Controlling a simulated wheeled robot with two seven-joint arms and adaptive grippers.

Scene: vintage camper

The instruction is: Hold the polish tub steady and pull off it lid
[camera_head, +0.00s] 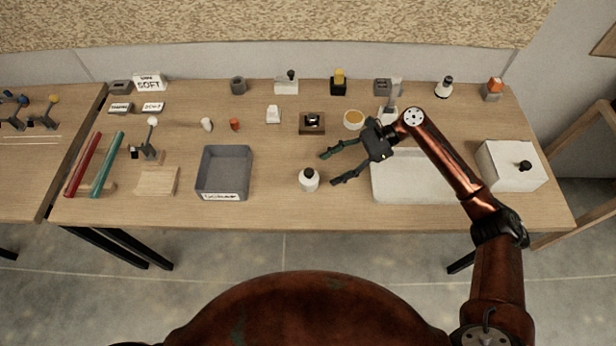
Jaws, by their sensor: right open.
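A small round white tub with a black knob on top (309,180) stands upright near the front middle of the table; it looks like the polish tub, with its lid on. My right gripper (328,169) comes in from the right. Its two dark fingers are spread and empty, with the tips just right of and behind the tub, apart from it in the picture. I cannot tell its height above the table. Another round white container with an amber top (353,120) stands farther back. My left gripper is not in view.
A grey open bin (224,173) stands left of the tub. A pale flat board (410,188) lies under my right arm, and a white box with a black knob (511,166) stands at the right. Several small items line the back. The table between bin and tub is clear.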

